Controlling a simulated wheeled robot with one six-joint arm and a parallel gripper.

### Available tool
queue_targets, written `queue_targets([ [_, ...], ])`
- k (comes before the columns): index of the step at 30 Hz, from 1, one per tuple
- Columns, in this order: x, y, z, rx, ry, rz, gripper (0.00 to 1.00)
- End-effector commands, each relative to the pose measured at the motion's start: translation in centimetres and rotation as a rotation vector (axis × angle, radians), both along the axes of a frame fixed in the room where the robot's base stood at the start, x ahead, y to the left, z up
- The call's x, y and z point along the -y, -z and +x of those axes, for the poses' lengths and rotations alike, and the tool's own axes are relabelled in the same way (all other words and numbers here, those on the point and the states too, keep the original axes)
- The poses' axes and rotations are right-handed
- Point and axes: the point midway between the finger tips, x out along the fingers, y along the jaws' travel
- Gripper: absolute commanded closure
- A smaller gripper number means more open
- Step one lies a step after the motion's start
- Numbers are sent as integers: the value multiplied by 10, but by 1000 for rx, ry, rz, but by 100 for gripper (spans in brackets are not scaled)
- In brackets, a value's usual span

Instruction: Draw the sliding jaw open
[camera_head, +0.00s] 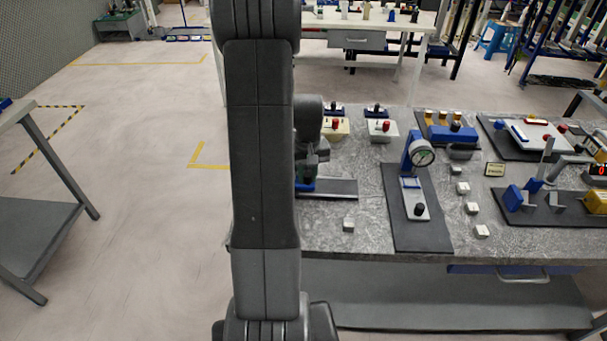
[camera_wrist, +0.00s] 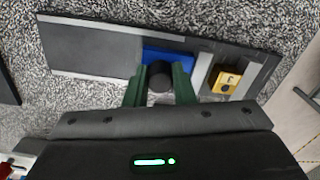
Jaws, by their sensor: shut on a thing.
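The sliding jaw is a blue block (camera_wrist: 168,56) with a dark round knob (camera_wrist: 160,76), on a dark grey base plate (camera_wrist: 92,46) with lighter rails. My gripper (camera_wrist: 160,84) has its two green fingers on either side of the knob and is shut on it. The blue jaw sits toward the right part of the plate in the wrist view, beside a grey upright piece and a yellow block (camera_wrist: 226,80). In the head view my arm hides much of it; a bit of blue (camera_head: 307,185) and the plate's bare end (camera_head: 338,188) show beside my gripper (camera_head: 310,170).
The speckled grey bench (camera_head: 360,240) carries a dial gauge stand (camera_head: 420,156) on a dark mat to the right. A small white block (camera_head: 348,224) lies in front of the plate. Two boxes with red knobs (camera_head: 382,128) stand behind. Open floor lies left of the bench.

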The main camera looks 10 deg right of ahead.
Motion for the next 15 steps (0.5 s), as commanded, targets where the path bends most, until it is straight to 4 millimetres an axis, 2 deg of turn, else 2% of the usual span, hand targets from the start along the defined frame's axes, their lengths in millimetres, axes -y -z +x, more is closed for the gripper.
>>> queue_targets([
  [4, 19, 0, -5, 1, 3, -1, 100],
  [12, 20, -1, -5, 2, -1, -1, 100],
  [13, 20, -1, -5, 2, -1, -1, 75],
  [14, 20, -1, -5, 2, -1, -1, 69],
  [15, 20, -1, -5, 2, -1, -1, 68],
])
